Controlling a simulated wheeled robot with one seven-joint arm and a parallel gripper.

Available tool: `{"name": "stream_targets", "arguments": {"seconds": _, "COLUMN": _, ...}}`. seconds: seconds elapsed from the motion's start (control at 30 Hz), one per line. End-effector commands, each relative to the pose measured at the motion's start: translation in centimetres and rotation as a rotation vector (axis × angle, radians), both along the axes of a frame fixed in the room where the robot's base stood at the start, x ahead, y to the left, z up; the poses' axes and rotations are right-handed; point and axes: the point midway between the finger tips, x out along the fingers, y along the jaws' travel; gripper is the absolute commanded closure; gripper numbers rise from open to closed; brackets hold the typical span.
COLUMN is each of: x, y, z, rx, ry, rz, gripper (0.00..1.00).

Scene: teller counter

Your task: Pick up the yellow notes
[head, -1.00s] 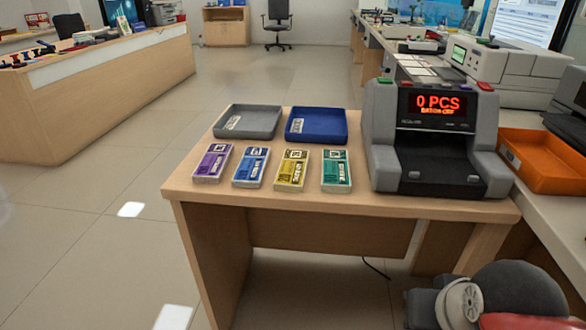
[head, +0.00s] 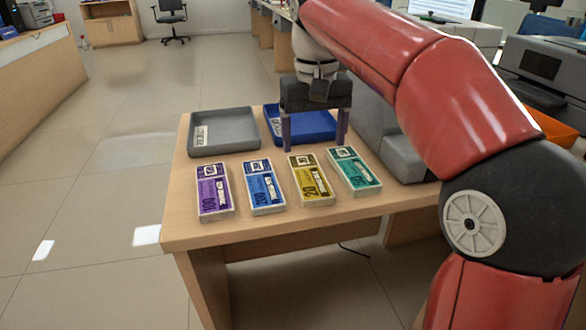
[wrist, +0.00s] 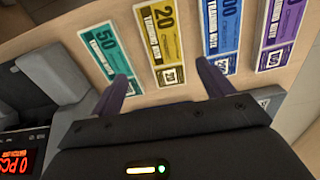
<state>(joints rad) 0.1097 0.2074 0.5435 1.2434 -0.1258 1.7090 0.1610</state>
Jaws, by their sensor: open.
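The yellow notes (head: 312,181) are a flat bundle marked 20, lying on the wooden table between the blue notes (head: 263,187) and the green notes (head: 354,171). They also show in the wrist view (wrist: 162,42). The purple notes (head: 214,191) lie at the left end of the row. My gripper (head: 315,149) is open and empty, pointing down above the table, just behind the yellow and green notes and in front of the blue tray. In the wrist view the fingers are apart, with the yellow notes beyond the gap between them.
A grey tray (head: 223,132) and a blue tray (head: 287,137) stand behind the notes. The grey counting machine (head: 405,160) stands right of the green notes, partly hidden by my arm. An orange tray (head: 552,126) lies farther right. The table's front strip is clear.

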Motion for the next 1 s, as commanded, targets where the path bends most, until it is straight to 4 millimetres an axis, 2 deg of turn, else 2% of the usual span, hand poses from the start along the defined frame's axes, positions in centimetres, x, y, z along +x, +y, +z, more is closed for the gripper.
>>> {"name": "stream_targets", "arguments": {"seconds": 0.17, "x": 0.7, "y": 0.2, "z": -0.6, "rx": 0.012, "ry": 0.019, "rz": 0.003, "gripper": 0.2}}
{"name": "stream_targets", "arguments": {"seconds": 0.7, "x": -0.1, "y": 0.4, "z": -7.3, "rx": 0.012, "ry": 0.017, "rz": 0.002, "gripper": 0.2}}
{"name": "stream_targets", "arguments": {"seconds": 1.0, "x": -0.1, "y": 0.4, "z": -7.6, "rx": 0.013, "ry": 0.016, "rz": 0.003, "gripper": 0.21}}
